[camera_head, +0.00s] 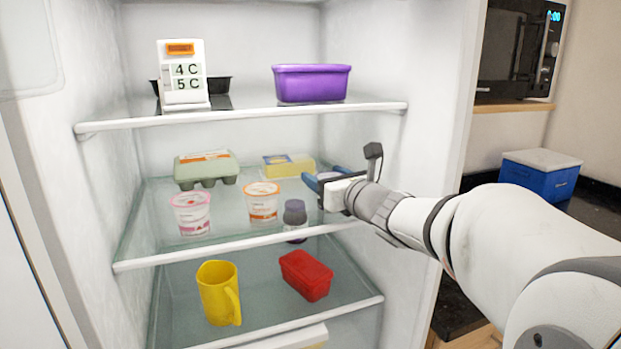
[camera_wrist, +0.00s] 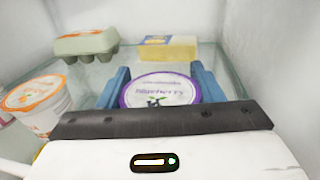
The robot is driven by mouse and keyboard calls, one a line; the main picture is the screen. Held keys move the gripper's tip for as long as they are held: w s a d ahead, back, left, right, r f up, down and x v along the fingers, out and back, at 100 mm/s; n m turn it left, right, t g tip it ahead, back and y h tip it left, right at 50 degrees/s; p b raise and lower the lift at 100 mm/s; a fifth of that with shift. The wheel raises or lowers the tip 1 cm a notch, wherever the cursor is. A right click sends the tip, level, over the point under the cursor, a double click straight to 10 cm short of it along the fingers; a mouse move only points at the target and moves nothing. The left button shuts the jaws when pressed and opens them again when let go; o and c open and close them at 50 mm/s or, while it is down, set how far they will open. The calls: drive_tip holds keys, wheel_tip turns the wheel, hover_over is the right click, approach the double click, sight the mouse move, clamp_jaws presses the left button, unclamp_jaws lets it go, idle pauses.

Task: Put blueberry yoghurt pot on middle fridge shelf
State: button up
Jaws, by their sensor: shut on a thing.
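The blueberry yoghurt pot shows its white lid with a purple rim and "Blueberry" lettering in the wrist view (camera_wrist: 160,92). My gripper (camera_wrist: 160,88) is shut on it, with one blue finger on each side. In the head view my gripper (camera_head: 325,180) is inside the fridge at the right, over the middle shelf (camera_head: 215,247). The pot is mostly hidden there by the fingers. I cannot tell whether its base touches the glass.
On the middle shelf are a pink-rimmed pot (camera_head: 191,214), an orange-rimmed pot (camera_head: 262,203), an egg box (camera_head: 206,169) and a yellow pack (camera_head: 289,166). Below are a yellow mug (camera_head: 218,293) and red tub (camera_head: 306,276).

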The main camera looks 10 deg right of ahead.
drive_tip(key=o, duration=1.1)
drive_tip(key=shift+f, duration=0.1)
drive_tip(key=shift+o, duration=0.2)
drive_tip(key=shift+r+p, duration=0.25)
drive_tip(key=shift+p, duration=0.1)
drive_tip(key=v, duration=1.2)
drive_tip(key=shift+s+f, duration=0.1)
drive_tip(key=shift+f, duration=0.05)
